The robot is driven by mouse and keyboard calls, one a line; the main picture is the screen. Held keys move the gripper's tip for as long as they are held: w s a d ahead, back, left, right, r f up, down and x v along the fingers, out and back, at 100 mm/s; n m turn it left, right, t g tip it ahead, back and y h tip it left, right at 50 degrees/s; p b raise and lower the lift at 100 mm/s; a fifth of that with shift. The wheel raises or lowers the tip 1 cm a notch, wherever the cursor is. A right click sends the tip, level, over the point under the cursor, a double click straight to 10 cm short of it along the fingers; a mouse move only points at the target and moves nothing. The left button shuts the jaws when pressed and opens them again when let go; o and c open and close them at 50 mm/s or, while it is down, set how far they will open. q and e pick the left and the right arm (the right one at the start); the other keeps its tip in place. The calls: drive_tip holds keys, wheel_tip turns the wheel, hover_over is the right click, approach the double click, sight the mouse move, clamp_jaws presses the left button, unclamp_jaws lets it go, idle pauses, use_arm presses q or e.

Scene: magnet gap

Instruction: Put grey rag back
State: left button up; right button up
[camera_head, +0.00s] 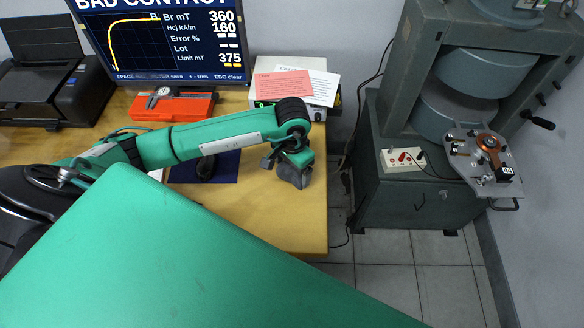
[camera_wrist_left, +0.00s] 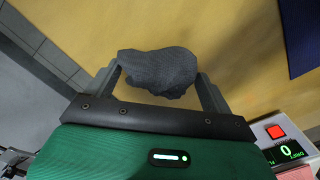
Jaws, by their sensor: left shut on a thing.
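The grey rag (camera_head: 294,175) is a dark crumpled bundle at the end of my left arm, over the right part of the wooden desk (camera_head: 290,228). In the left wrist view the rag (camera_wrist_left: 158,72) sits between the two fingers of my left gripper (camera_wrist_left: 160,78), which is shut on it. The left gripper (camera_head: 290,160) shows in the head view near the desk's right edge. Whether the rag touches the desk top is unclear. My right gripper is in neither view.
A dark blue mat (camera_head: 222,168) lies left of the rag, partly behind my arm. A meter box (camera_head: 318,112) with paper cards stands behind. An orange caliper case (camera_head: 172,106), a monitor (camera_head: 165,38) and a printer (camera_head: 45,75) stand further left. A large magnet (camera_head: 410,95) stands right, past a floor gap.

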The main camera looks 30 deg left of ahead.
use_arm(q)
drive_tip(key=shift+f, duration=0.5)
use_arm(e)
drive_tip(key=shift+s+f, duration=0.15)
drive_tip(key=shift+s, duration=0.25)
use_arm(q)
drive_tip(key=shift+f, duration=0.15)
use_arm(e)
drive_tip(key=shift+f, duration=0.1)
